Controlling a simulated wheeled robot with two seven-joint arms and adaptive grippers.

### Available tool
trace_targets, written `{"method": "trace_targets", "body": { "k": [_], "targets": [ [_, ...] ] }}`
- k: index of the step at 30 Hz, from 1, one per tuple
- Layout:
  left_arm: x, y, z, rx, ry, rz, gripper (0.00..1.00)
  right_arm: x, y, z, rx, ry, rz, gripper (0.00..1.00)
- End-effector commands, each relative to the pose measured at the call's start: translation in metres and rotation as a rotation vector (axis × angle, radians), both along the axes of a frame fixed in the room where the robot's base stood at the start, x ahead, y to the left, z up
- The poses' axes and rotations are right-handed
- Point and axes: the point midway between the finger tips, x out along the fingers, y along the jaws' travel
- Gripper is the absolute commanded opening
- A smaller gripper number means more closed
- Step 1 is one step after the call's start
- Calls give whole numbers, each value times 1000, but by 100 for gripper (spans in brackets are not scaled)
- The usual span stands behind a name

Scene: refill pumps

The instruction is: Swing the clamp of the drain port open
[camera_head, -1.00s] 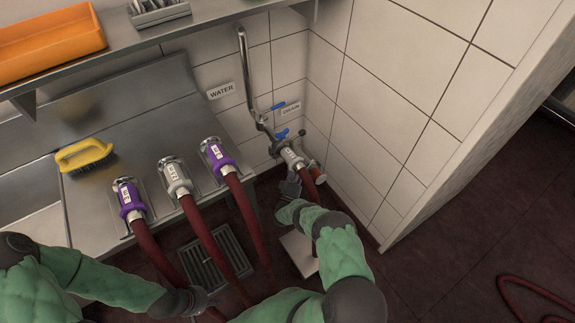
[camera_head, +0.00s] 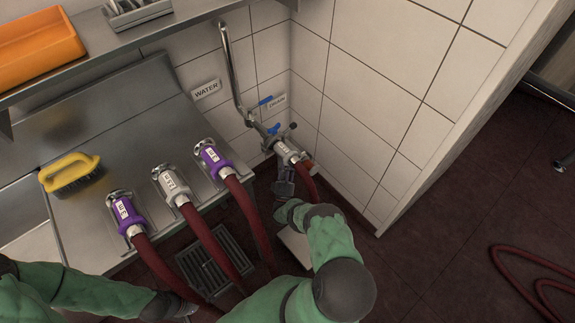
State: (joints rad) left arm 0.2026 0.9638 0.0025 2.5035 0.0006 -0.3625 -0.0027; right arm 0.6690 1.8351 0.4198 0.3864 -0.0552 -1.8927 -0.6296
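A small dark knob (camera_head: 293,125), perhaps part of the clamp, sticks up beside the joint; I cannot tell whether the clamp is open. My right gripper (camera_head: 284,180) is just below the coupling; contact and finger opening are unclear. My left gripper (camera_head: 172,305) is low, near the red hoses, its fingers too dark to read.
Three labelled couplings, two purple (camera_head: 124,213) (camera_head: 212,158) and one grey (camera_head: 171,184), rest on the steel bench with red hoses. A blue valve handle (camera_head: 273,128) is close to the port. A yellow brush (camera_head: 70,173) lies left. A tiled wall (camera_head: 380,110) bounds the right.

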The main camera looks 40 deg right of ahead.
Motion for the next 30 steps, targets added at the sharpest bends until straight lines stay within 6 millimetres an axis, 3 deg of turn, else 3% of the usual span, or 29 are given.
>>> {"method": "trace_targets", "body": {
  "k": [2, 17, 30],
  "targets": [
    [0, 0, 0, 0, 0, 0, 40, 1, -1, 0, 2, 2, 2, 56],
    [0, 0, 0, 0, -1, 0, 40, -1, 2, -3, 2, 4, 0, 56],
    [0, 0, 0, 0, 0, 0, 40, -35, 39, -37, 2, 4, 1, 56]
  ]
}}
